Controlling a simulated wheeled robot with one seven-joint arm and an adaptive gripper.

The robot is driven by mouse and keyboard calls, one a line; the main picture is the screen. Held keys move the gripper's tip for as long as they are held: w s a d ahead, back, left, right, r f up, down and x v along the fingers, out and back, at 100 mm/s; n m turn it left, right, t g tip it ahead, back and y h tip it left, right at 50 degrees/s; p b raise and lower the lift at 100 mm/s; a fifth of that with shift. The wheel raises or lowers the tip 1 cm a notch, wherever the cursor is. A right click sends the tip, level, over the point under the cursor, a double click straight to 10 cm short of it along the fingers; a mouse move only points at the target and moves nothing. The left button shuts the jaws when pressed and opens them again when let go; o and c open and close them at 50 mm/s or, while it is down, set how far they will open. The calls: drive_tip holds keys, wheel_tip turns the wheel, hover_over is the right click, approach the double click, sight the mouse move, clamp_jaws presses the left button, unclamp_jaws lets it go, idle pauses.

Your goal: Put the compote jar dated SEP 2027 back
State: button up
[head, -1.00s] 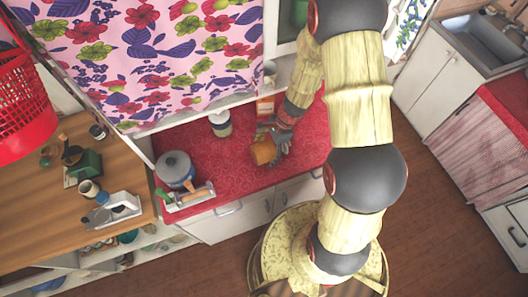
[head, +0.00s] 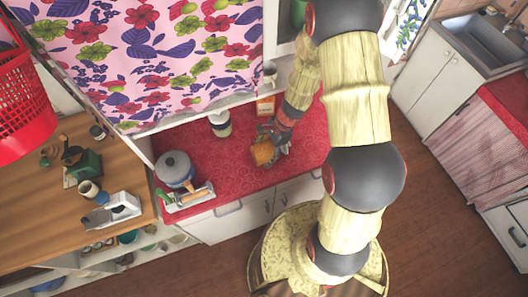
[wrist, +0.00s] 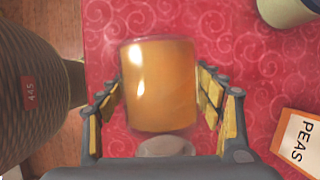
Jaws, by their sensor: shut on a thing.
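My gripper (head: 272,142) is over the red oilcloth counter (head: 232,172). It is shut on an orange jar (head: 263,153), whose glass side shows between the two fingers in the wrist view (wrist: 160,85). No date can be read on the side of the jar that shows. A pale round part (wrist: 165,146) shows at the jar's near end. I cannot tell whether the jar touches the cloth.
A pale jar with a dark band (head: 220,124) stands left of my gripper. An orange and white box (head: 265,106), marked PEAS in the wrist view (wrist: 299,143), is behind it. A grey pot (head: 175,169) and a tray (head: 188,199) stand at the counter's left end.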

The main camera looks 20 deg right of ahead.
drive_tip(key=c, duration=1)
drive_tip(key=shift+c, duration=0.6)
